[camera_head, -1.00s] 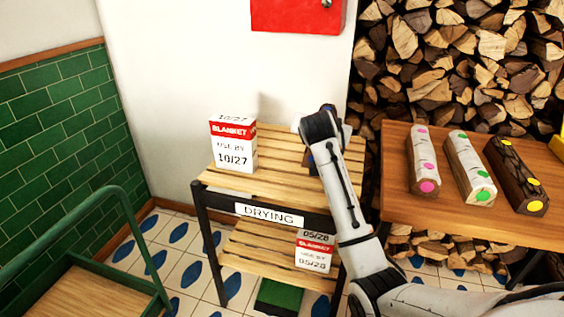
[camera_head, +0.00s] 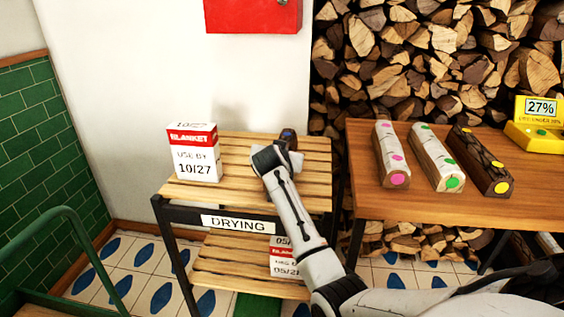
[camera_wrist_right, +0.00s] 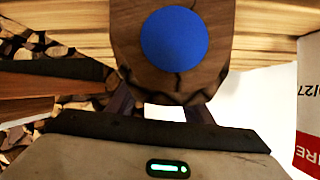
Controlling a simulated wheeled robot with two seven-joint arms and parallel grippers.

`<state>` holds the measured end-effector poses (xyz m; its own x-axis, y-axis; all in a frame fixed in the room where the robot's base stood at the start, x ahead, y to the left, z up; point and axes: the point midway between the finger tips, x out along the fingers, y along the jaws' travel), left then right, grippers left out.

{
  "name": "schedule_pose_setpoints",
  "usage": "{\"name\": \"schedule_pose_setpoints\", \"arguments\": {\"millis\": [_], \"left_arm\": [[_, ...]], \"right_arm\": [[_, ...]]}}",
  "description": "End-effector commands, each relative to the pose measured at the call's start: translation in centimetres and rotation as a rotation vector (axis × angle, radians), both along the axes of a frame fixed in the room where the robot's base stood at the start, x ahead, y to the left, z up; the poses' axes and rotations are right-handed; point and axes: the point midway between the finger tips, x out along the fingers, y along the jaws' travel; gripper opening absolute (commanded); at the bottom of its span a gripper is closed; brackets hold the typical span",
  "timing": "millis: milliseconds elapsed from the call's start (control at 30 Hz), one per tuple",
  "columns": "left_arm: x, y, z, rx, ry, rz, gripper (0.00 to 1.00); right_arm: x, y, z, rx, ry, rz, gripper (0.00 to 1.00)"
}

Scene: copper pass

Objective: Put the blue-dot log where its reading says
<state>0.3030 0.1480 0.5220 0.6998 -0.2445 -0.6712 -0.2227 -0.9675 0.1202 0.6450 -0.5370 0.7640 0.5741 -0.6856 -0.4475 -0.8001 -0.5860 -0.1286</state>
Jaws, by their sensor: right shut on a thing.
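The blue-dot log (camera_wrist_right: 208,72) is dark brown, and its round blue end mark faces the camera in the right wrist view. My right gripper (camera_wrist_right: 165,112) is shut on it. In the head view my right gripper (camera_head: 277,158) is over the right part of the slatted top of the rack labelled DRYING (camera_head: 238,223), and only a small dark part of the log (camera_head: 288,137) shows behind it. I cannot tell whether the log touches the slats. My left gripper is not in view.
A blanket box (camera_head: 194,153) stands on the rack's top left, and another box (camera_head: 284,258) is on its lower shelf. Logs with pink (camera_head: 390,152), green (camera_head: 437,157) and yellow dots (camera_head: 481,160) lie on the wooden table (camera_head: 400,208). A green-framed cart (camera_head: 70,225) is at the left.

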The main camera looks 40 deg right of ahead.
Motion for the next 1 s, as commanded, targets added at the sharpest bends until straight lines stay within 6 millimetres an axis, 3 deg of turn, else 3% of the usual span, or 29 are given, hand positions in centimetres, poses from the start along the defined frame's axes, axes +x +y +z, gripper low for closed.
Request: {"name": "schedule_pose_setpoints", "arguments": {"millis": [100, 367, 400, 500, 833, 1000], "left_arm": [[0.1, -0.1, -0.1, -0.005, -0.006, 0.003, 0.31], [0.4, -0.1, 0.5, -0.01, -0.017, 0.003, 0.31], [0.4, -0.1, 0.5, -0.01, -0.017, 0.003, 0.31], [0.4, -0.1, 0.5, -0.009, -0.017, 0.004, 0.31], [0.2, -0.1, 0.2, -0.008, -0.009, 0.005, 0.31], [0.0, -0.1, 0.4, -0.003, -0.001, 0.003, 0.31]], "right_arm": [[0.1, -0.1, -0.9, -0.007, -0.01, 0.001, 0.0], [0.1, -0.1, -0.9, -0.006, -0.01, 0.001, 0.0], [0.0, 0.0, -1.4, -0.001, -0.002, 0.0, 0.5], [0.0, 0.0, -1.3, -0.001, -0.002, 0.0, 0.66], [-0.1, 0.1, -1.2, -0.001, -0.003, 0.001, 0.66], [-1.1, 1.5, -0.2, 0.0, -0.004, 0.003, 0.66]]}}
